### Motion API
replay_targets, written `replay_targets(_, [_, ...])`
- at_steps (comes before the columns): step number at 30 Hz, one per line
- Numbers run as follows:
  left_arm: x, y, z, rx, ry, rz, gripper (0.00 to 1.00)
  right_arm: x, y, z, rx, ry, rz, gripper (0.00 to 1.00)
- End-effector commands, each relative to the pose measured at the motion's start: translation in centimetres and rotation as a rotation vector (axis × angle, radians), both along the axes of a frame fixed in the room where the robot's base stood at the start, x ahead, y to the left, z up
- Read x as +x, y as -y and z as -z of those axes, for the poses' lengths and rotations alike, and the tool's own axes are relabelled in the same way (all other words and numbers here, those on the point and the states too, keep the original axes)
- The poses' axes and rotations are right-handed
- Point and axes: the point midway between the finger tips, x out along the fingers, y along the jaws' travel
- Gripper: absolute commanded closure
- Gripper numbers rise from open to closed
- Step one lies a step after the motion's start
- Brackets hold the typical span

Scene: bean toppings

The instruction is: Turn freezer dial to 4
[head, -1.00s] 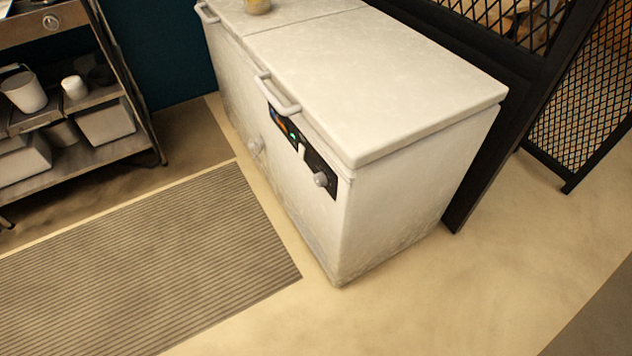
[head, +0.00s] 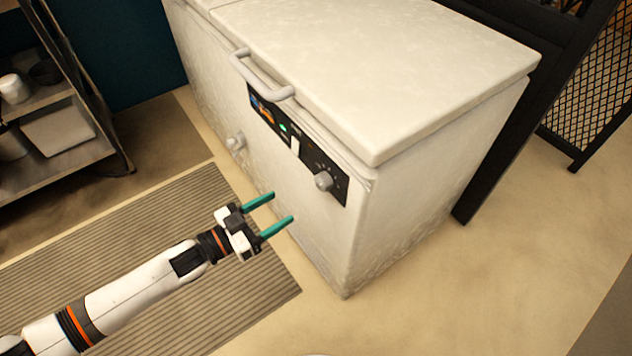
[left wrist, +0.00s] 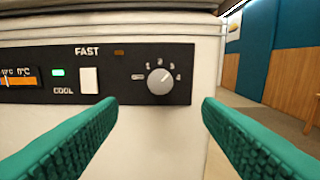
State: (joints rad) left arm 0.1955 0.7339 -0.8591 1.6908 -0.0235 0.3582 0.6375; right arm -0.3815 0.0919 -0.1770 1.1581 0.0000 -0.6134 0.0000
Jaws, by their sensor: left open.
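The white chest freezer (head: 400,80) stands in the middle of the head view with a black control panel on its front. The round grey dial (head: 323,181) is near the panel's right end. In the left wrist view the dial (left wrist: 160,81) has small numerals around its upper and right side; its exact setting is too small to read surely. My left gripper (head: 283,211) is open and empty, in front of the freezer and apart from the dial. Its green fingers (left wrist: 160,125) spread to either side below the dial in the left wrist view. My right gripper is not in view.
The panel also has a white switch (left wrist: 89,80), a green light (left wrist: 58,72) and a display. A striped mat (head: 150,225) covers the floor; a shelf rack stands left.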

Motion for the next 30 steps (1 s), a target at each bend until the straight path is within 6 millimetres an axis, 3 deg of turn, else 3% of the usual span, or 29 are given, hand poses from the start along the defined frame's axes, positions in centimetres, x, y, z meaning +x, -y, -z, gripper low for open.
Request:
replay_targets(18, [6.2, 8.4, 0.0, 0.001, 0.001, -0.004, 0.41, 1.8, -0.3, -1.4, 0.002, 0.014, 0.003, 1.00])
replay_targets(30, [7.0, 9.5, 0.0, 0.002, 0.000, -0.004, 0.41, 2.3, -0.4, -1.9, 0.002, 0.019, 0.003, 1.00])
